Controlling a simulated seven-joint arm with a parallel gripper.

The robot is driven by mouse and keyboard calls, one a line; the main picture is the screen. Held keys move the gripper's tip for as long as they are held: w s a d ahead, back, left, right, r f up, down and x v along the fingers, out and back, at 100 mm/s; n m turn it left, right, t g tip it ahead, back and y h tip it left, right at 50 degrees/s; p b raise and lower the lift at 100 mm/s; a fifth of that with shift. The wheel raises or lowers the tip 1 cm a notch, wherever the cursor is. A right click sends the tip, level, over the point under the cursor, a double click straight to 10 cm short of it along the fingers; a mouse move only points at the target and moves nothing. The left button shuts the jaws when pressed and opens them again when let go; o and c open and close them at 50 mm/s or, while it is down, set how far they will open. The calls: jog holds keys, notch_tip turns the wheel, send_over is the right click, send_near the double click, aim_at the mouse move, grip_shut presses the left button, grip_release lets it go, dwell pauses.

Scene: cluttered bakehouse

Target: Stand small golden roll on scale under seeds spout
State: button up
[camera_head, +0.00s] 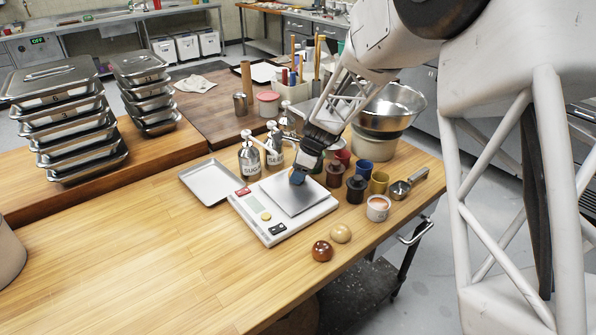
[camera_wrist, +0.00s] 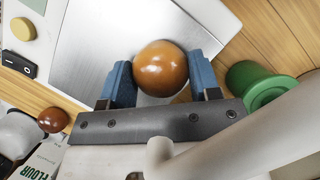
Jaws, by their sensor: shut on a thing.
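The small golden roll (camera_wrist: 161,68) is a glossy orange-brown ball. My gripper (camera_head: 298,178) is shut on it, with a blue finger on each side in the wrist view. In the head view the roll is hidden by the fingers. The white scale (camera_head: 262,222) stands on the wooden table with its steel plate (camera_head: 312,195) directly below my gripper. I cannot tell whether the roll touches the plate. Two pump dispensers, one labelled SUGAR (camera_head: 250,160) and one apparently SEEDS (camera_head: 273,152), stand behind the scale, spouts toward it.
A dark brown roll (camera_head: 322,251) and a pale roll (camera_head: 340,233) lie in front of the scale. Several dark jars and coloured cups, including a yellow one (camera_head: 379,182), stand close on the right. An empty tray (camera_head: 208,184) lies left. The table's front left is clear.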

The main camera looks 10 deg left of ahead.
jog(key=o, duration=0.7)
jog(key=shift+o, duration=0.2)
jog(key=shift+r, duration=0.1)
jog(key=v, duration=1.2)
jog(key=shift+d+r, duration=0.1)
